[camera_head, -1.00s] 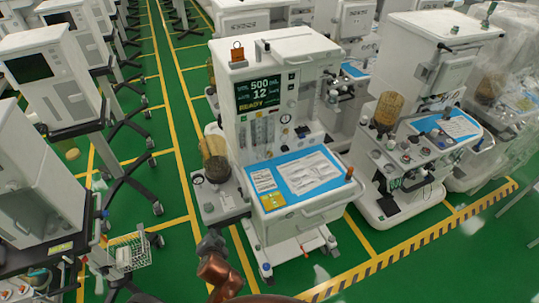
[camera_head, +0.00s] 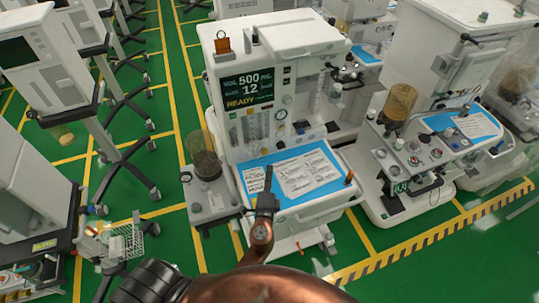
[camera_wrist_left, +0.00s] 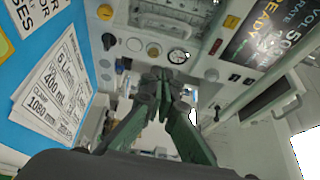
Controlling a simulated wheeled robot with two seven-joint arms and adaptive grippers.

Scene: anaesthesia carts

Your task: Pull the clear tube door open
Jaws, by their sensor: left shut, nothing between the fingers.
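The near anaesthesia cart (camera_head: 285,32) carries a row of clear upright tubes (camera_head: 253,128) under its READY screen (camera_head: 250,88). A clear door over these tubes is too small to make out, so I cannot tell how it stands. My left gripper (camera_head: 268,172) is shut and empty, in front of the cart and over its blue tray mat (camera_head: 308,176), below the tubes in the picture. In the left wrist view the shut fingers (camera_wrist_left: 166,76) point at the cart's front and hide part of it. My right gripper is not in view.
Round gauges (camera_wrist_left: 178,56) and knobs sit on the front panel near the fingers. A canister (camera_head: 205,160) stands left of the tray. A second cart (camera_head: 415,150) stands at the right.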

